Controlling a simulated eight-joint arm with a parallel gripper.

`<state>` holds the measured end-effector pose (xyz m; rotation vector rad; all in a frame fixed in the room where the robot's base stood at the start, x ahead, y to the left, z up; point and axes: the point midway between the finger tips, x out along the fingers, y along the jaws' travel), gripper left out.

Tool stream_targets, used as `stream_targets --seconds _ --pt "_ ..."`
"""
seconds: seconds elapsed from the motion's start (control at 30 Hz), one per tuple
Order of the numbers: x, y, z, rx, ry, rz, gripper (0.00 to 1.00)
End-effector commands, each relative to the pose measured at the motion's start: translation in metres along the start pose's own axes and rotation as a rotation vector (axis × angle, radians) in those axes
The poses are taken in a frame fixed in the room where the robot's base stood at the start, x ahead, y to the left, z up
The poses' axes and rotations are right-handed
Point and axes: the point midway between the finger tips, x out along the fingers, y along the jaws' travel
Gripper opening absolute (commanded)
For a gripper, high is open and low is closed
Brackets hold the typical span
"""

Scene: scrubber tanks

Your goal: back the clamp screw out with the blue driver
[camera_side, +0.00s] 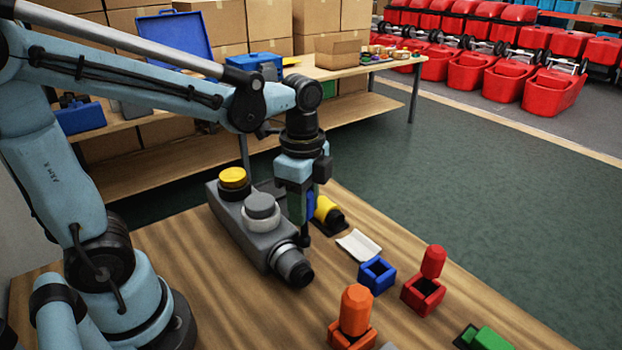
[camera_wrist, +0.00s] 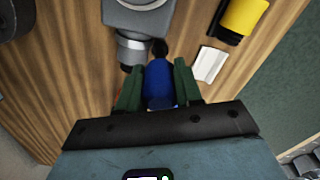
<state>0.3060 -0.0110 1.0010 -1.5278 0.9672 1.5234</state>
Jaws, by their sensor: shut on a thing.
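My gripper (camera_side: 300,212) is shut on the blue driver (camera_side: 309,205), which points down. In the wrist view the blue handle (camera_wrist: 158,82) sits between the two green fingers of my gripper (camera_wrist: 158,90). The driver's dark lower end shows beside the light clamp band (camera_wrist: 133,45) on the outlet of the grey tank (camera_side: 236,222). The band also shows in the side view (camera_side: 283,254). I cannot make out the clamp screw, nor whether the driver touches it. The blue holder (camera_side: 376,262) stands empty on the table.
The red driver (camera_side: 433,261) and orange driver (camera_side: 356,308) stand in their holders. A green piece (camera_side: 490,340) lies at the front right. A yellow-and-black item (camera_side: 327,210) and a white piece (camera_side: 358,245) lie just right of my gripper. A shelf bench (camera_side: 345,72) stands behind.

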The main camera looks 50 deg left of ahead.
Motion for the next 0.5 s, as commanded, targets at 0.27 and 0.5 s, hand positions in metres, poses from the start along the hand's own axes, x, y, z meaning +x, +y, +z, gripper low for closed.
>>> stream_targets --seconds 0.27,0.5 --pt "-0.0001 0.0003 -0.0002 -0.318 -0.001 -0.001 0.0" --pt "-0.0001 0.0005 -0.0004 -0.616 -0.001 -0.001 0.0"
